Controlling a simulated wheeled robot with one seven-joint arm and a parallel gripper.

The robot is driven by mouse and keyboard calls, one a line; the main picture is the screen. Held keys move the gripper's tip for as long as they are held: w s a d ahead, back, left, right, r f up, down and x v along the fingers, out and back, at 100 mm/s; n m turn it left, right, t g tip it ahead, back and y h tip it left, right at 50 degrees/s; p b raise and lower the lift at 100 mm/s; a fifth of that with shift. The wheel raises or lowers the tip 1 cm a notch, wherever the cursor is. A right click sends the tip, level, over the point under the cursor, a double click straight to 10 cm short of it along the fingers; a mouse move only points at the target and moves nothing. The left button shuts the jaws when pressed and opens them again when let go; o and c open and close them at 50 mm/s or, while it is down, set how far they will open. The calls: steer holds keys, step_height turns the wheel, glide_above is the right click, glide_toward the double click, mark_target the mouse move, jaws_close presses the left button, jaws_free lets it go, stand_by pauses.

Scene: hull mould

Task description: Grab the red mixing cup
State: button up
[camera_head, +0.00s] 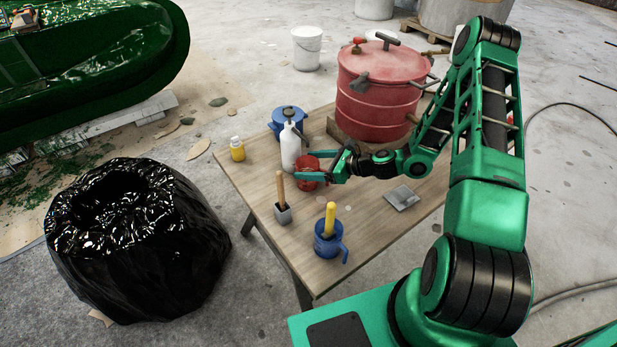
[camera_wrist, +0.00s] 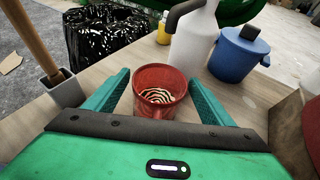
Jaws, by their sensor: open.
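The red mixing cup (camera_head: 308,171) stands upright on the wooden table, in front of the white bottle. In the wrist view the red cup (camera_wrist: 160,88) sits between the two green fingers, its handle toward my palm. A striped pattern shows inside it. My gripper (camera_head: 322,167) is open, with one finger on each side of the cup. In the wrist view my gripper (camera_wrist: 157,100) shows small gaps between the fingers and the cup wall.
The white bottle (camera_head: 290,148) and blue pot (camera_head: 287,120) stand close behind the cup. A grey cup with a wooden handle (camera_head: 282,213), a blue mug with a yellow handle (camera_head: 328,242), a yellow bottle (camera_head: 237,150) and a large red pressure pot (camera_head: 380,95) share the table (camera_head: 375,245).

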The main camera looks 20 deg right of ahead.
steer(key=c, duration=1.4)
steer(key=shift+r, duration=0.15)
